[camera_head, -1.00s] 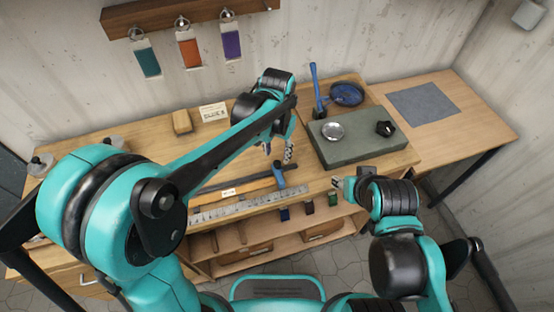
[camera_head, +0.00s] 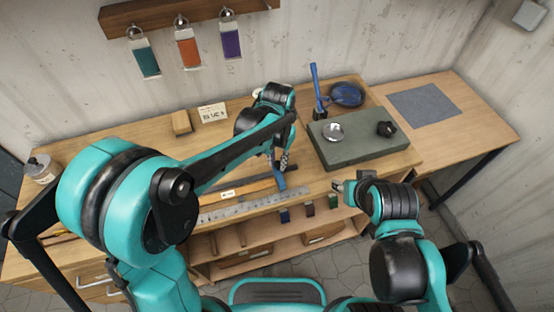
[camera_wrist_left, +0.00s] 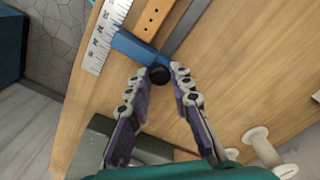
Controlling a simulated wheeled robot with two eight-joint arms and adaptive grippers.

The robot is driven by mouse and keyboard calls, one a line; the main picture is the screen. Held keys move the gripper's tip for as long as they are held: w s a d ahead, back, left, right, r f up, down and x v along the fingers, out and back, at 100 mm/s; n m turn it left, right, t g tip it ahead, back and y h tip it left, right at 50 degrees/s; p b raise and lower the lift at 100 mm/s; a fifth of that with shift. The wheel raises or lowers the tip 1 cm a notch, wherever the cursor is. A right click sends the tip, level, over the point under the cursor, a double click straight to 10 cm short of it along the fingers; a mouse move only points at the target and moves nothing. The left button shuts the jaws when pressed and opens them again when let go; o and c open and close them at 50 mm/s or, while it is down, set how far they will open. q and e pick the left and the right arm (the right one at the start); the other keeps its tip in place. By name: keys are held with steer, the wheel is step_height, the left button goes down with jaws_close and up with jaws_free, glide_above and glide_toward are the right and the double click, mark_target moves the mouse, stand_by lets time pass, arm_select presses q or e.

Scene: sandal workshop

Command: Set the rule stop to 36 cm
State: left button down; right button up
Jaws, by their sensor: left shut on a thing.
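The blue rule stop (camera_head: 280,181) sits across the slotted strips near the right end of the silver rule (camera_head: 255,203). In the left wrist view the stop (camera_wrist_left: 136,47) spans a tan strip with holes (camera_wrist_left: 150,17) and ends beside the rule (camera_wrist_left: 104,37). My left gripper (camera_head: 279,166) is over the bench at the stop. In the left wrist view its fingertips (camera_wrist_left: 155,76) are on both sides of the stop's black knob (camera_wrist_left: 159,74), shut on it. The rule's numbers are too small to read against the stop. My right gripper (camera_head: 339,187) is off the bench's front edge.
A green-grey slab (camera_head: 358,143) with a metal disc (camera_head: 333,131) and a dark knob-like piece (camera_head: 386,129) lies right of the stop. A card (camera_head: 212,113) and a wooden block (camera_head: 181,122) stand at the back. A side table (camera_head: 460,117) with a grey mat is at right.

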arm_select(q)
steer(key=d, duration=0.2)
steer(key=w+d, duration=0.1)
steer(key=d, duration=0.1)
steer(key=w+d, duration=0.1)
steer(key=d, duration=0.1)
steer(key=shift+a, duration=0.1)
steer(key=c, duration=1.3)
jaws_free()
steer(key=shift+c, duration=0.2)
steer(key=shift+r, duration=0.1)
step_height(320, 180, up, 12)
steer(key=s+a+r+n+t, duration=0.1)
steer(key=s+a+n+t, duration=0.35)
steer(key=a, duration=0.85)
steer(key=s+a+f+t, duration=0.2)
steer(key=s+a+f, duration=0.3)
steer(key=s+a, duration=0.5)
steer(key=shift+s+a+f+n+t+b, duration=0.15)
steer(key=shift+a+f+n+t+b, duration=0.1)
steer(key=shift+f+n+t+b, duration=0.15)
